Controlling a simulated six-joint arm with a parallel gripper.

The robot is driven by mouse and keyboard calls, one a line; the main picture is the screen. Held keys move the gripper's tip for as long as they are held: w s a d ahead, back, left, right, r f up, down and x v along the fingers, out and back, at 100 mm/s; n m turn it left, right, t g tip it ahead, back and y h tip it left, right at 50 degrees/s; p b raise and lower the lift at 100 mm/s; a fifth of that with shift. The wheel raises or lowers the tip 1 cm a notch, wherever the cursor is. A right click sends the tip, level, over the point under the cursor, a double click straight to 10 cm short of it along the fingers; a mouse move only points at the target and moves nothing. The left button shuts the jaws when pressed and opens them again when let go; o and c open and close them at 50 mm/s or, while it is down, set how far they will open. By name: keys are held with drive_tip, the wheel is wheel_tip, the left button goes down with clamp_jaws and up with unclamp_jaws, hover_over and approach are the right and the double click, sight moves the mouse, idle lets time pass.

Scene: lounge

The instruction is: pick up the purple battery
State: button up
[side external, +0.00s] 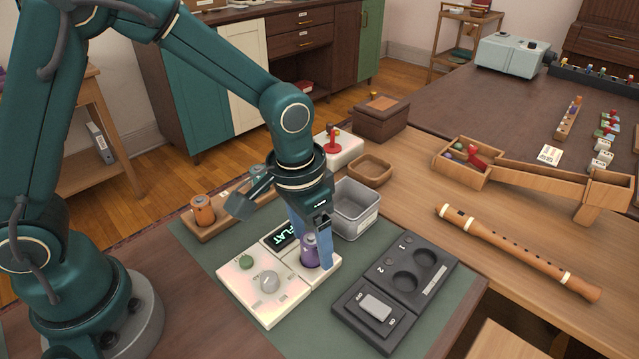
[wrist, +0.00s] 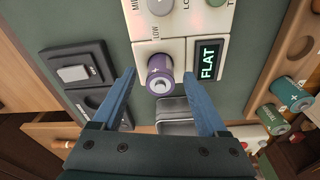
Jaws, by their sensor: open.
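The purple battery (side external: 309,251) stands upright on a white panel (side external: 262,302) with a lit display reading FLAT (side external: 283,236). In the wrist view the battery (wrist: 160,76) shows its grey top end, between and just beyond the fingertips. My gripper (side external: 312,254) is open, with its blue fingers pointing down on either side of the battery. The wrist view shows both fingers of my gripper (wrist: 159,77) apart, with a gap on each side of the battery. One finger partly hides the battery in the side view.
A black panel (side external: 440,289) with two round wells and a switch lies to the right. A grey metal bin (side external: 355,211) stands close behind my gripper. An orange battery (side external: 203,211) stands in a wooden rack at left; teal and green batteries (wrist: 276,118) show in the wrist view.

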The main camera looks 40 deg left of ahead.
drive_tip(key=shift+f, duration=0.1)
clamp_jaws()
drive_tip(key=shift+r, duration=0.2)
